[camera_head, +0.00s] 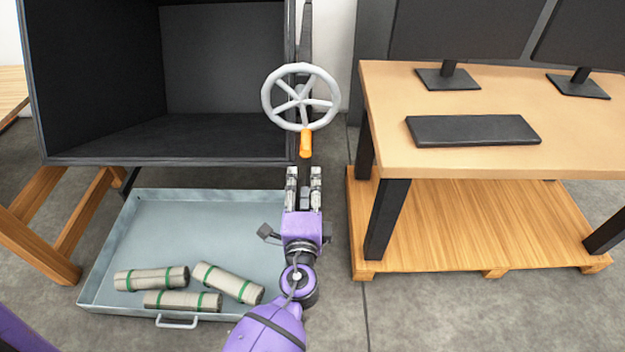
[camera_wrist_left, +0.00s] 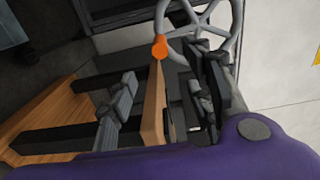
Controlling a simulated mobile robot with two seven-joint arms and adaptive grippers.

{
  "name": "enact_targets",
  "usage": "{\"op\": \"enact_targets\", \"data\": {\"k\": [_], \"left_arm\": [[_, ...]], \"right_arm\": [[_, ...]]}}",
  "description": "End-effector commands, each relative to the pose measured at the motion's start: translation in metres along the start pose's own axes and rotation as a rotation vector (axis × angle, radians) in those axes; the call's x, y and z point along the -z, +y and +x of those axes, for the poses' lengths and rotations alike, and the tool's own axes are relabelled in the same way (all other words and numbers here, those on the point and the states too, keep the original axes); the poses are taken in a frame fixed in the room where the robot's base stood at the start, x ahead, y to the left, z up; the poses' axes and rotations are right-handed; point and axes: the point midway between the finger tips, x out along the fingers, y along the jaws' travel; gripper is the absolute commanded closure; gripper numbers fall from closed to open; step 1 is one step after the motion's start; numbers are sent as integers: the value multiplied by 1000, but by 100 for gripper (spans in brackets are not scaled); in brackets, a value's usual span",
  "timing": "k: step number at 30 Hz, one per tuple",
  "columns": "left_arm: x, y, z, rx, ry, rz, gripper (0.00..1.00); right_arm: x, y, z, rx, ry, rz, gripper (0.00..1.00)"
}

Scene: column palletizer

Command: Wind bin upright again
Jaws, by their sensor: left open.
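The large dark bin (camera_head: 200,140) is tipped, with its open mouth facing me and its lower lip above the tray. A grey spoked hand wheel (camera_head: 301,97) with an orange handle (camera_head: 306,143) is at the bin's right side. The handle hangs at the wheel's bottom. My left gripper (camera_head: 304,176) is open and empty, just below the handle and apart from it. In the left wrist view, the wheel (camera_wrist_left: 232,20) and orange handle (camera_wrist_left: 159,47) are beyond the open fingers of the left gripper (camera_wrist_left: 165,92). My right gripper is out of view.
A grey metal tray (camera_head: 165,225) on the floor holds three rolls with green bands (camera_head: 152,278). A wooden desk (camera_head: 470,85) with monitors and a keyboard (camera_head: 473,130) stands to the right, over a wooden pallet (camera_head: 470,235). Bare floor lies between tray and pallet.

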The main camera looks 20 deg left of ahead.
Motion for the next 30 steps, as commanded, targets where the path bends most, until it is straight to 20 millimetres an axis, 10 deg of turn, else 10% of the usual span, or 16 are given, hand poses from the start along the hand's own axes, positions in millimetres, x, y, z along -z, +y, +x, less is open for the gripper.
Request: {"op": "enact_targets", "data": {"k": [30], "left_arm": [[-1, 2, 109, 1, -2, 8, 53]], "right_arm": [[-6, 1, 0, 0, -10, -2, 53]]}}
